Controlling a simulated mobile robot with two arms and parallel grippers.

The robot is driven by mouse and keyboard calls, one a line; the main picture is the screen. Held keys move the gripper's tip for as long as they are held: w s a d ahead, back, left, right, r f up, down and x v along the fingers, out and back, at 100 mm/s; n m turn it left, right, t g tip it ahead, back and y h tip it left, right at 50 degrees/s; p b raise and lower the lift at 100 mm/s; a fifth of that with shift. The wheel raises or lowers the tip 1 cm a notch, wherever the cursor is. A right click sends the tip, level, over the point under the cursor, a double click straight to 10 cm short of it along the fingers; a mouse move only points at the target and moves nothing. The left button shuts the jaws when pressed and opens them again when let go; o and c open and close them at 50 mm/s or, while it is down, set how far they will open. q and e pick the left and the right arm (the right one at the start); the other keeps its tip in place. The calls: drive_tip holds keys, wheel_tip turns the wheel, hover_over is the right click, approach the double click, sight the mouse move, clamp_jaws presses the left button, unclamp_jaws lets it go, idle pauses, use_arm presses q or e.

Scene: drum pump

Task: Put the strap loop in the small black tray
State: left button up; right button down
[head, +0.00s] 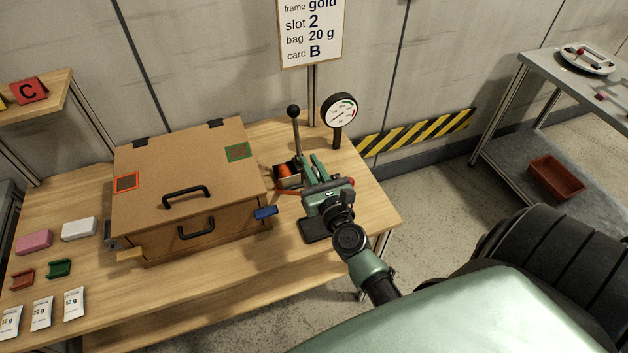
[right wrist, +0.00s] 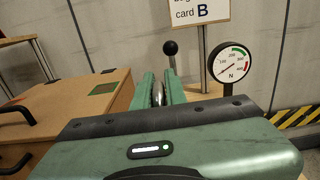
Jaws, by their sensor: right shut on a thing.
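My right gripper (head: 312,163) is over the back right of the wooden table, pointing away from me. Its fingers (right wrist: 160,90) are closed on a small silvery, rounded thing (right wrist: 158,94), mostly hidden; I cannot tell if it is the strap loop. An orange strap-like piece (head: 288,192) shows just left of the gripper, partly hidden by it. A small black flat thing, likely the small black tray (head: 314,231), lies on the table below my right wrist, partly covered by it. My left gripper is not in view.
A brown case (head: 150,203) with black handles stands left of the gripper, with a blue piece (head: 265,212) at its corner. A black-knobbed lever (head: 295,130) and a dial gauge (head: 339,110) stand behind. Bags and blocks lie at the left.

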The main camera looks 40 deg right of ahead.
wheel_tip(320, 180, down, 15)
drive_tip(key=b, duration=1.3)
drive_tip(key=shift+s+d+r, duration=0.1)
drive_tip(key=shift+s+r, duration=0.05)
wheel_tip(320, 180, down, 4)
drive_tip(key=b, duration=0.4)
drive_tip(key=shift+f+b, duration=0.25)
drive_tip(key=shift+b, duration=0.1)
drive_tip(key=shift+f, duration=0.2)
drive_tip(key=c, duration=1.5)
unclamp_jaws()
drive_tip(key=shift+o, duration=0.2)
drive_tip(key=shift+r, duration=0.15)
